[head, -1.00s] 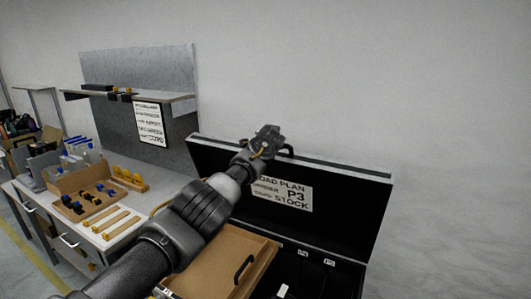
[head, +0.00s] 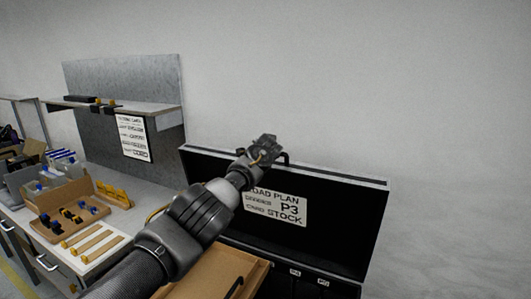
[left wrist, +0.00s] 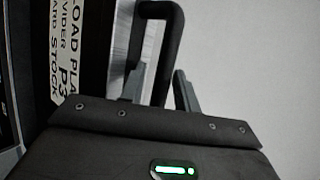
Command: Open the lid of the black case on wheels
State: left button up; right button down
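The black case's lid (head: 345,225) stands raised, its inner face with a white label (head: 276,207) turned toward me. Only part of the dark case body (head: 305,284) shows at the bottom edge. My left gripper (head: 264,147) is at the lid's upper edge, beside a black handle (head: 284,158). In the left wrist view, the black handle loop (left wrist: 171,40) reaches down between the two fingers (left wrist: 160,92). The fingers stand apart around the handle's bar, with a narrow gap on the right. My right gripper is not in view.
A brown panel (head: 210,272) with a black handle lies left of the case opening. A workbench (head: 95,262) with wooden trays and a shelf (head: 130,110) stands at the left. A bare wall (head: 400,90) is behind the lid.

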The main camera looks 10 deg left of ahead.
pick_arm(q)
jog(key=shift+o, duration=0.4)
jog(key=shift+s+d+r+b, duration=0.15)
jog(key=shift+s+b, duration=0.2)
jog(key=shift+b, duration=0.5)
jog(key=shift+s+b, duration=0.25)
jog(key=shift+b, duration=0.1)
jog(key=b+v, duration=0.4)
jog(key=v, duration=0.5)
jog(key=shift+s+r, duration=0.2)
jog(key=shift+r, duration=0.1)
